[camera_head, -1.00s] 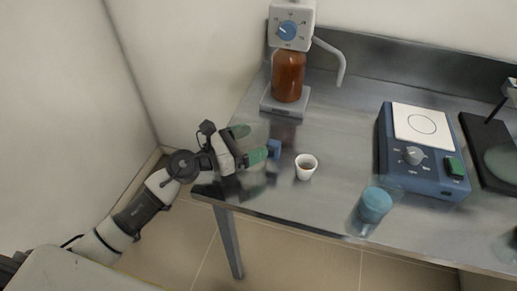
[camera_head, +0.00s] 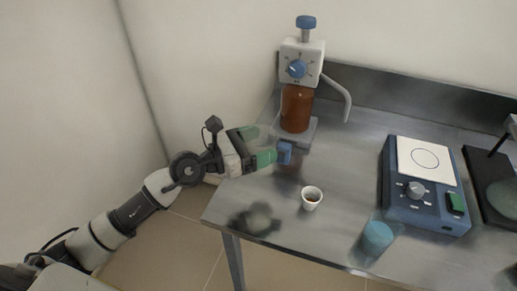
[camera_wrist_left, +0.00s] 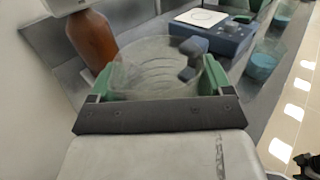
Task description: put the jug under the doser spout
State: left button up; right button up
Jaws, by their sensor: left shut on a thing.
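The jug is clear, with a blue handle, and shows best in the left wrist view (camera_wrist_left: 150,68). In the head view its clear body is hard to make out, but its blue handle (camera_head: 285,152) shows. My left gripper (camera_head: 258,147) is shut on the jug, with green fingers on either side of it. The jug is held above the table, left of and in front of the doser. The doser has an amber bottle (camera_head: 296,108), a white head (camera_head: 301,62) and a grey spout (camera_head: 342,92) curving down to the right.
A small white cup (camera_head: 311,198) stands on the steel table (camera_head: 335,170) near the spout's front side. A beaker of blue liquid (camera_head: 377,236) is near the front edge. A blue hotplate stirrer (camera_head: 425,185) stands right. The table below the spout is clear.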

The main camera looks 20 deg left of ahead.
pick_arm(q)
jog(key=o, duration=0.3)
jog(key=shift+c, duration=1.1)
jog(key=s+d+b, duration=0.3)
jog(key=d+b, duration=0.3)
jog(key=d, duration=0.5)
jog(key=w+a+f+b, duration=0.1)
jog(key=a+f, duration=0.1)
jog(key=a, duration=0.1)
jog(key=w+a+f+b, duration=0.1)
jog(key=a+f, duration=0.1)
jog(key=a, duration=0.2)
jog(key=w+a+f+b, duration=0.1)
jog(key=a+f, duration=0.1)
jog(key=a, duration=0.2)
jog(key=shift+f+b, duration=0.75)
jog(key=shift+f, duration=1.2)
